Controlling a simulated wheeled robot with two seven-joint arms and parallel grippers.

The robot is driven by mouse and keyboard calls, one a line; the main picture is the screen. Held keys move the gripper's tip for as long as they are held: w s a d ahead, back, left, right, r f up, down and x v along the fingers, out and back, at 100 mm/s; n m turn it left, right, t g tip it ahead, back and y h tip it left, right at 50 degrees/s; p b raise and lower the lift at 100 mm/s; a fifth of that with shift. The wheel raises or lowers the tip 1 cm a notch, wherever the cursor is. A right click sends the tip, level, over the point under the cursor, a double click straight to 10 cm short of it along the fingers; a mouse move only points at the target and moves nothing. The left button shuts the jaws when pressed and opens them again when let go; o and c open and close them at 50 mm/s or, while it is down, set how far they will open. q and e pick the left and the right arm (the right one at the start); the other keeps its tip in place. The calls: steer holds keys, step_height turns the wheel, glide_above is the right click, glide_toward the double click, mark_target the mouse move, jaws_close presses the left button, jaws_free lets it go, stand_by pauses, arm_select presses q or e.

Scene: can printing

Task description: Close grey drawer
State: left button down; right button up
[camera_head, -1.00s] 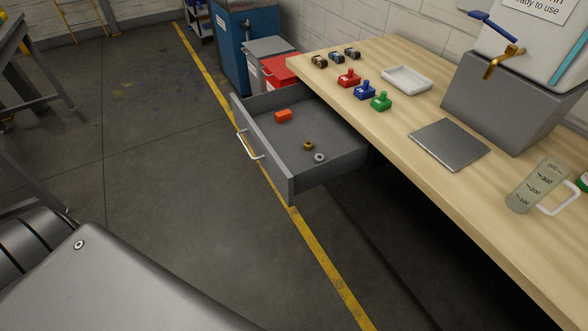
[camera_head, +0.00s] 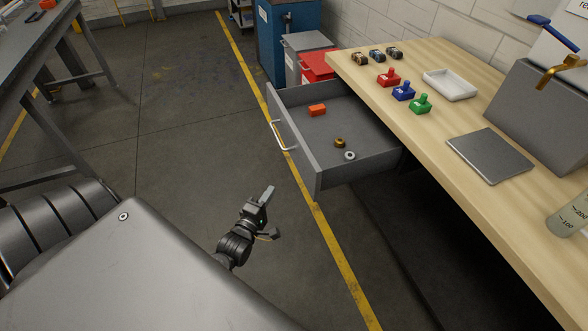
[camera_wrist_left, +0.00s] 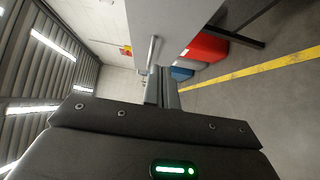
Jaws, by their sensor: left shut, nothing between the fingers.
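The grey drawer (camera_head: 297,150) is pulled out from under the wooden workbench. It holds an orange block (camera_head: 317,110), a brass-coloured nut (camera_head: 340,143) and a silver nut (camera_head: 350,155). Its light metal handle (camera_head: 281,135) is on the front face. My left gripper (camera_head: 266,196) is shut and empty, in front of the drawer and apart from it, left of its near corner. In the left wrist view its fingers (camera_wrist_left: 162,88) are together, with the drawer front (camera_wrist_left: 175,22) and handle (camera_wrist_left: 152,50) beyond them. My right gripper is out of view.
The workbench (camera_head: 440,125) carries red, blue and green stamps, a white tray (camera_head: 450,84), a grey plate (camera_head: 489,155) and a beaker (camera_head: 570,217). Red and grey bins (camera_head: 318,65) stand behind the drawer. The floor in front of the drawer is clear.

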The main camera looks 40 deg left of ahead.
arm_select(q)
steer(key=p, duration=0.1)
glide_toward(299, 160)
steer(key=w+a, duration=0.2)
steer(key=a, duration=0.1)
steer(key=w+d, duration=0.1)
steer(key=w+p, duration=0.1)
steer(key=shift+w+d+r, duration=0.2)
steer(key=shift+w+d, duration=0.45)
steer(key=shift+w, duration=0.1)
